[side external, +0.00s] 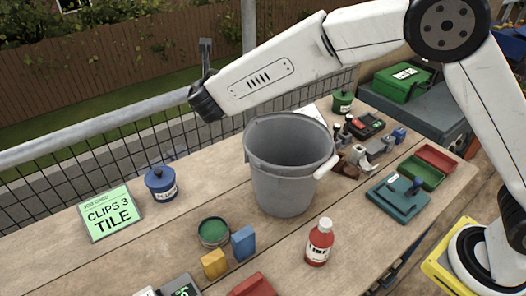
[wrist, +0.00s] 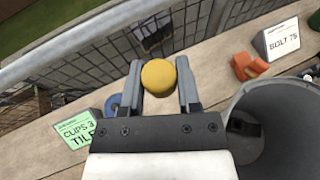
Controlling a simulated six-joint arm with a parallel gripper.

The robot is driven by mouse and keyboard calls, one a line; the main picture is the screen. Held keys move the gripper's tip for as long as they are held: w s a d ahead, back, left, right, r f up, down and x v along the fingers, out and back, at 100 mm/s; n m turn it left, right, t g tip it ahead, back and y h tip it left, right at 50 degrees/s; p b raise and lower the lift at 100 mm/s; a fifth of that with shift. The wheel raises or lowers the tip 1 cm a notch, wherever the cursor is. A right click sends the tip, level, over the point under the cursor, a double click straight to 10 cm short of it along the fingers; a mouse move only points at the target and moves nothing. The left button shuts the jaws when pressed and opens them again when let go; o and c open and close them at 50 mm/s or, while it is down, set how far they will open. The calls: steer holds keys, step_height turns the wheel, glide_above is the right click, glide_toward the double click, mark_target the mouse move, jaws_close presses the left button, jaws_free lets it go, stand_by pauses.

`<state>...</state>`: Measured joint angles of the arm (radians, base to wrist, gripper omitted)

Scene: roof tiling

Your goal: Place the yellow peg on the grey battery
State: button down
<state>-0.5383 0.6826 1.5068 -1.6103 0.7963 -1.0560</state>
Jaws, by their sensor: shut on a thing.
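The yellow peg (wrist: 158,77) shows in the wrist view as a rounded yellow end between the two grey fingers. My gripper (wrist: 160,85) is shut on it, with a finger on each side. In the side external view I cannot make out the peg, and only a dark part of the gripper end (side external: 206,55) sticks up beyond my forearm, high above the bench near the fence. I cannot surely pick out the grey battery; a small grey item (side external: 361,156) lies among things right of the bucket, but I cannot tell what it is.
A large grey bucket (side external: 285,190) stands mid-bench, also at right in the wrist view (wrist: 245,145). A blue tin (side external: 161,184), a green card (side external: 110,214), a yellow block (side external: 214,263), a blue block (side external: 243,242) and a red bottle (side external: 319,243) surround it. A metal railing (side external: 90,128) runs behind.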

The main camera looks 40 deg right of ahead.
steer(key=shift+d+r, duration=0.1)
steer(key=shift+r, duration=0.75)
steer(key=s+d+m+g+h, duration=0.3)
steer(key=s+d+m, duration=0.1)
steer(key=d, duration=0.8)
steer(key=s+d+m+g+h, duration=0.3)
steer(key=d, duration=0.8)
steer(key=s+d+m+g+h, duration=0.2)
steer(key=s+d+m+g, duration=0.15)
steer(key=d, duration=0.85)
steer(key=s+d+m+g, duration=0.45)
steer(key=s+d, duration=0.25)
steer(key=s, duration=0.3)
steer(key=s+d+m+g, duration=0.4)
steer(key=s+d+g, duration=0.15)
steer(key=s, duration=0.45)
step_height(320, 180, down, 11)
steer(key=shift+d+f+t+y, duration=0.2)
steer(key=shift+d+t+y, duration=0.1)
steer(key=shift+d+t, duration=0.1)
